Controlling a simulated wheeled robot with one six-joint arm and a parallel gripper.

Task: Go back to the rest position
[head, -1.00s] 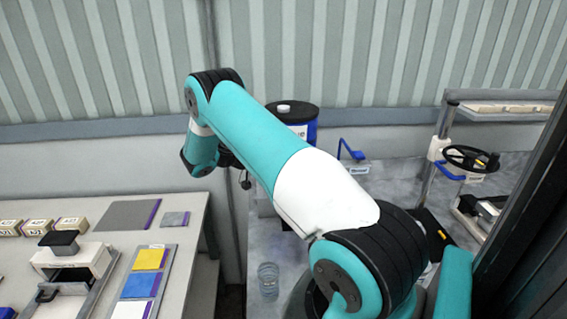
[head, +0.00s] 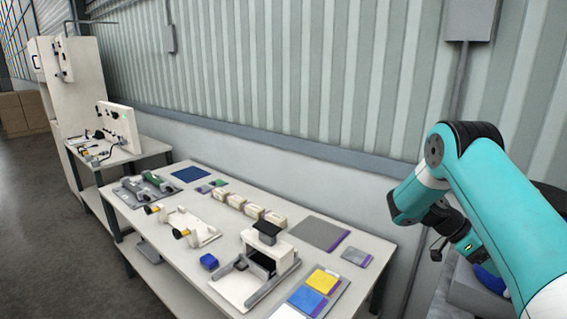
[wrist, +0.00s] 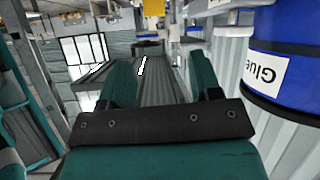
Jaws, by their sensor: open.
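My gripper (wrist: 163,78) shows in the wrist view with its two teal fingers spread apart and nothing between them. In the head view my teal and white arm is bent at the right edge, with its wrist hanging beside the wall. The fingers cannot be made out there. A blue drum (wrist: 285,88) with a white label reading "Glue" stands to the right of my gripper in the wrist view, upside down in the picture and apart from the fingers.
A long white table (head: 185,270) holds a black-topped device (head: 268,240), small labelled boxes (head: 250,209), a grey mat (head: 318,233) and a tray with coloured squares (head: 340,288). A ribbed wall (head: 300,90) runs behind. Open floor (head: 40,210) lies at the left.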

